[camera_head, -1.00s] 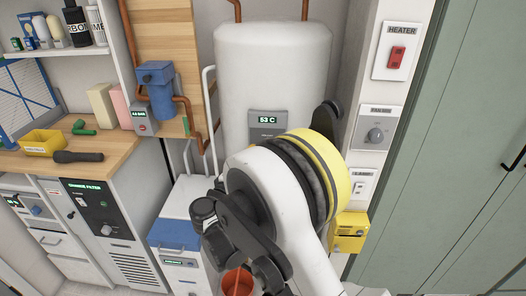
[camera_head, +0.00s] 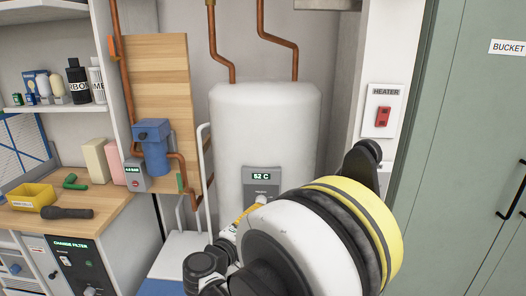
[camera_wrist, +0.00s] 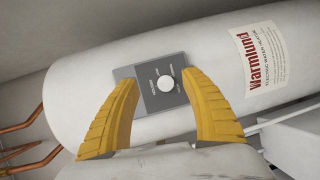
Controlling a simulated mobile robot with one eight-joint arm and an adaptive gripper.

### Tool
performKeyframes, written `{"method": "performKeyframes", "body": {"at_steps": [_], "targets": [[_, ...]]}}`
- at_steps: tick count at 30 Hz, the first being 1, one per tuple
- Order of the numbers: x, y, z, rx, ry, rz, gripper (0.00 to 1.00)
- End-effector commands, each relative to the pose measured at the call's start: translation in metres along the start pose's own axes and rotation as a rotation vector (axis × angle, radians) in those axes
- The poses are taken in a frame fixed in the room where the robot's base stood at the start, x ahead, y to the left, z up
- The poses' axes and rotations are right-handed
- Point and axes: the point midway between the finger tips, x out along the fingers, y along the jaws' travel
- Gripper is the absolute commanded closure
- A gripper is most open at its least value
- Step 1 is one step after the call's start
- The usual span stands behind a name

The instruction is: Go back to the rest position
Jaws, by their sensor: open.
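My gripper (camera_wrist: 161,77) is open in the wrist view, with its two yellow curved fingers apart and nothing between them. Beyond the fingers is the grey control panel (camera_wrist: 150,97) of the white water heater (camera_wrist: 85,95), with a round white knob (camera_wrist: 165,82). I cannot tell from this view whether the fingers touch the panel. In the head view the heater (camera_head: 262,125) stands upright and its panel display (camera_head: 261,177) reads 52 C. There my white, black and yellow arm covers the lower right of the heater and most of my gripper; a bit of yellow finger (camera_head: 243,213) shows.
A red heater switch (camera_head: 383,117) is on the wall at right, beside green cabinet doors (camera_head: 455,130). Copper pipes (camera_head: 275,40) rise above the heater. At left are a blue pump (camera_head: 153,145), a wooden counter (camera_head: 90,212) with a yellow bin (camera_head: 31,196), and shelved bottles (camera_head: 77,80).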

Motion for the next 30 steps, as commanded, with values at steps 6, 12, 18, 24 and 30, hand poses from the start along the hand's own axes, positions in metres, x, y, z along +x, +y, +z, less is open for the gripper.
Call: {"method": "performKeyframes", "body": {"at_steps": [6,12,18,24,30], "targets": [[0.021,0.038,0.105,0.180,-0.105,-0.274,0.46],[-0.004,0.050,0.198,0.403,-0.189,-0.504,0.46],[-0.058,0.046,0.271,0.671,-0.256,-0.695,0.46],[-0.118,0.031,0.313,0.951,-0.298,-0.834,0.46],[-0.151,0.020,0.326,1.130,-0.311,-0.899,0.46]]}}
